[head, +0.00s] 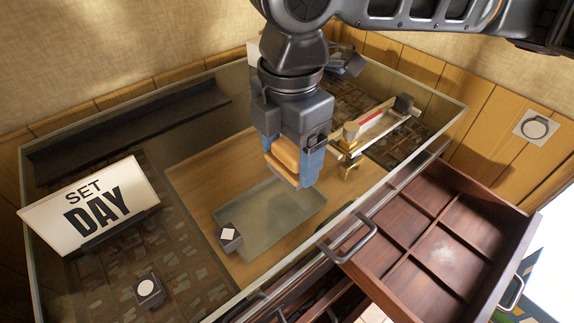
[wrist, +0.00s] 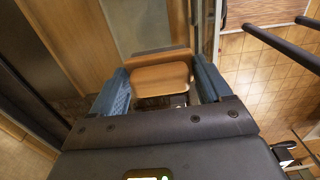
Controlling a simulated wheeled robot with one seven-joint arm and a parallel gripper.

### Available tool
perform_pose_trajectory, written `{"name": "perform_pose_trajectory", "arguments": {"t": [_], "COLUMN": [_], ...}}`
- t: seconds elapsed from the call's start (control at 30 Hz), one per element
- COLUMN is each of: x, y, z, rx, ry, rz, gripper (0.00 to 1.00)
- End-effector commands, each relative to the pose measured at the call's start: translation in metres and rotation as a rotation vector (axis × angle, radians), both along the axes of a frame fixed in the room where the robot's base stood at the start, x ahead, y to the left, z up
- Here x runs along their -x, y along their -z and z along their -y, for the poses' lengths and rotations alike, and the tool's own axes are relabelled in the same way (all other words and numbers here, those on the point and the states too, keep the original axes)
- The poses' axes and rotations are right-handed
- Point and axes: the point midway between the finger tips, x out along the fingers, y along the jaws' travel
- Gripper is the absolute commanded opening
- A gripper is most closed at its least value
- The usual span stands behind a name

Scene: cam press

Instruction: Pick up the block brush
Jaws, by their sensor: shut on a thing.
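The block brush (head: 284,155), a tan wooden block with rounded corners, is held between the blue fingers of my gripper (head: 291,163). In the wrist view the brush (wrist: 161,79) lies across the gap between the two fingers, with a darker tan edge at its far side. My gripper is shut on it and points down above the glass-walled case. The brush appears raised over the shallow grey-green tray (head: 293,207). Its bristles cannot be made out clearly.
The glass case holds a SET DAY sign (head: 91,206) at left, a small black block with a white dot (head: 149,290), a grey block with a white diamond (head: 229,237), and a brass-and-red device (head: 366,128). An open, divided wooden drawer (head: 443,247) sticks out at right.

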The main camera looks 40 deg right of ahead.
Motion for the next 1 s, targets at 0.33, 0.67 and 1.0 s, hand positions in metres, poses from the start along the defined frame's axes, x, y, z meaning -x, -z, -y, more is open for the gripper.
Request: {"name": "perform_pose_trajectory", "arguments": {"t": [0.33,0.67,1.0], "x": [0.038,0.057,0.058], "y": [-0.040,-0.063,-0.065], "z": [0.065,0.095,0.098], "rx": [0.001,0.002,0.001], "ry": [0.010,0.005,0.004], "rz": [0.000,-0.001,-0.002], "gripper": [0.41,0.41,0.41]}}
